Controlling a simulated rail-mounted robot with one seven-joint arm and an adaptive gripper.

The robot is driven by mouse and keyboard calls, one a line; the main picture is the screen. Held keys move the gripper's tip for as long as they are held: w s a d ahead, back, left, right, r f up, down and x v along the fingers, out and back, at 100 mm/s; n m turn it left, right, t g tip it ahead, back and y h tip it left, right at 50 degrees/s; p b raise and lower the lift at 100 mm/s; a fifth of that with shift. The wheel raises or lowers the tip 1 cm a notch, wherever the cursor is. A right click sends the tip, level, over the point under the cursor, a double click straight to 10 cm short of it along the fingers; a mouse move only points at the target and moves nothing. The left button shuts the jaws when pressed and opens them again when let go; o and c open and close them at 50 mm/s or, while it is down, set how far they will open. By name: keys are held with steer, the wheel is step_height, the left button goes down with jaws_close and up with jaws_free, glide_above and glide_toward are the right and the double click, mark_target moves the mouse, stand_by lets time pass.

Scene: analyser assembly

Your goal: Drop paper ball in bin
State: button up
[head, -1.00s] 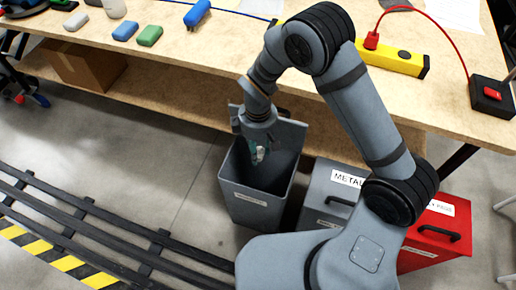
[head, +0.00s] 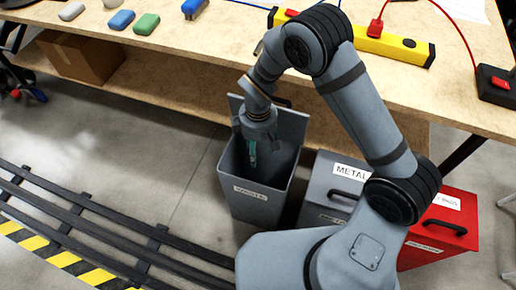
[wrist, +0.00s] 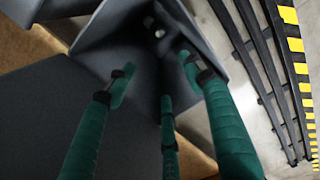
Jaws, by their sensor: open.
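The grey waste bin (head: 235,208) stands on the floor with its lid (head: 292,122) raised at the back. My gripper (head: 252,158) points down into the bin's mouth. In the wrist view its green fingers (wrist: 158,82) are spread apart with nothing between them. A small pale lump (wrist: 159,33), which looks like the paper ball, shows deep in the dark bin interior beyond the fingers. The ball is hidden in the head view.
A grey metal bin (head: 325,190) and a red bin (head: 440,235) stand to the right. The wooden workbench (head: 180,42) runs behind, with a yellow power strip (head: 375,40) and small coloured blocks on it. Black rails (head: 100,220) curve across the floor at left.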

steer(key=shift+o, duration=0.2)
steer(key=shift+r, duration=0.1)
step_height(320, 180, up, 12)
stand_by(0.4)
stand_by(0.4)
steer(key=s+a+r+p, duration=0.2)
steer(key=s+r+p, duration=0.2)
steer(key=r, duration=0.3)
steer(key=shift+s+r+p, duration=0.3)
steer(key=shift+r+p, duration=0.1)
steer(key=shift+p, duration=0.35)
steer(key=w+d+f+b, duration=0.1)
steer(key=w+f+b, duration=0.1)
steer(key=f, duration=0.6)
steer(key=w+d+f+b, duration=0.1)
steer(key=w+f+b, duration=0.1)
steer(key=f, duration=0.6)
steer(key=shift+w+f+b, duration=0.15)
steer(key=shift+w+b, duration=0.2)
steer(key=shift+b, duration=0.4)
